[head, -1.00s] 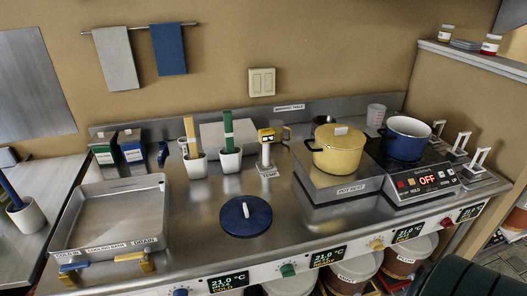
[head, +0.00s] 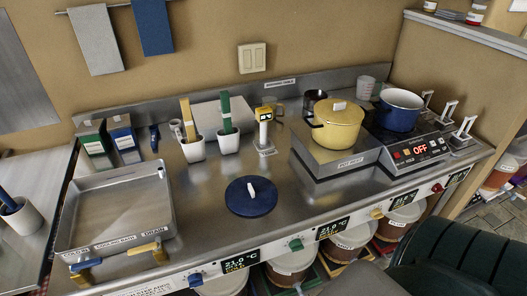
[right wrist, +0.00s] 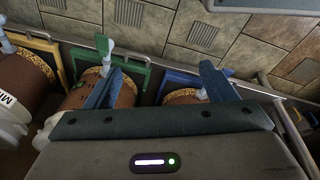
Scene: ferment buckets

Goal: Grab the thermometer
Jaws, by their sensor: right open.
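The thermometer (head: 265,127) stands upright in the head view, a white stem with a yellow-framed display head. It stands at its "TEMP" label, between the white cup with the green handle and the yellow pot. No gripper is near it. My right gripper (right wrist: 160,72) shows in the right wrist view, with its two blue-grey fingers spread apart and nothing between them. That view looks down on buckets and floor tiles, and the thermometer is not in it. My left gripper is not in view.
White cups (head: 193,150) with upright handles stand left of the thermometer. A blue lid (head: 251,204) lies in front of it. The yellow pot (head: 337,128) stands on a raised block to its right. A steel tray (head: 72,238) is at the left. Buckets (head: 291,266) stand below the worktop.

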